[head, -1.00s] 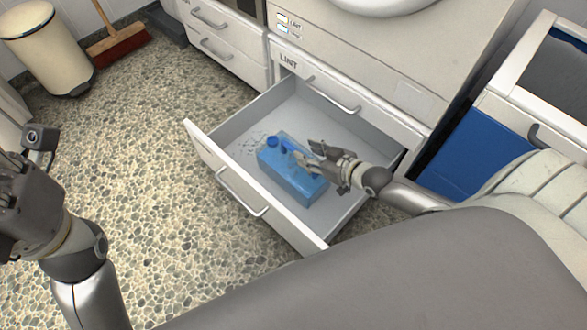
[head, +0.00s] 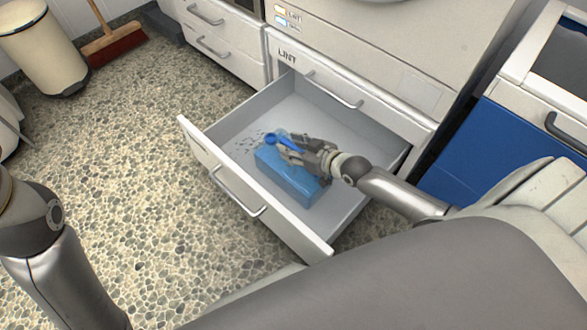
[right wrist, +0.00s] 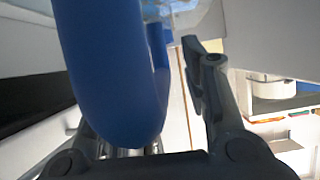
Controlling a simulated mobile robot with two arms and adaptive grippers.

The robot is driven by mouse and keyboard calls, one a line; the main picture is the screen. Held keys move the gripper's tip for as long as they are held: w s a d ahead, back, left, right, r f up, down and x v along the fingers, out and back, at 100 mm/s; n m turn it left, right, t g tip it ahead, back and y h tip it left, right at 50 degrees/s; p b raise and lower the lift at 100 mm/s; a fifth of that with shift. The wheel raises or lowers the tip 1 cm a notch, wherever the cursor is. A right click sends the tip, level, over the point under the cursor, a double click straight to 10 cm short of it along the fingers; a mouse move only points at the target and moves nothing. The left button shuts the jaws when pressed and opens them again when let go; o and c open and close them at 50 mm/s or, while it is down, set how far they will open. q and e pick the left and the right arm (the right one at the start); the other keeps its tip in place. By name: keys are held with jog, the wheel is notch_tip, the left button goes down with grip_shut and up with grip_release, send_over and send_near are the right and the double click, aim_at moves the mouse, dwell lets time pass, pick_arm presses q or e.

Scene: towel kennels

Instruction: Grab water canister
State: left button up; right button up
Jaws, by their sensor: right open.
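The blue water canister (head: 285,178) lies in the open drawer (head: 226,122), near the drawer's front panel, with its cap and handle towards the back left. My right gripper (head: 290,151) is at the canister's blue handle and hides part of its top. In the right wrist view the thick blue handle (right wrist: 112,70) stands large between the fingers, nearer the left one. The right finger (right wrist: 208,85) is clearly apart from it, so the gripper is open. My left arm shows at the left edge of the head view, with its gripper out of the picture.
The drawer has a front handle (head: 238,193), and dark specks lie on its floor. A cream bin (head: 42,50) and a red-brown broom (head: 115,45) stand at the back left. A blue panel (head: 488,150) is at the right. The speckled floor left of the drawer is clear.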

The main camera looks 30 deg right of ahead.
grip_shut()
dwell(0.5)
jog(key=shift+w+r, duration=0.15)
jog(key=shift+r, duration=0.15)
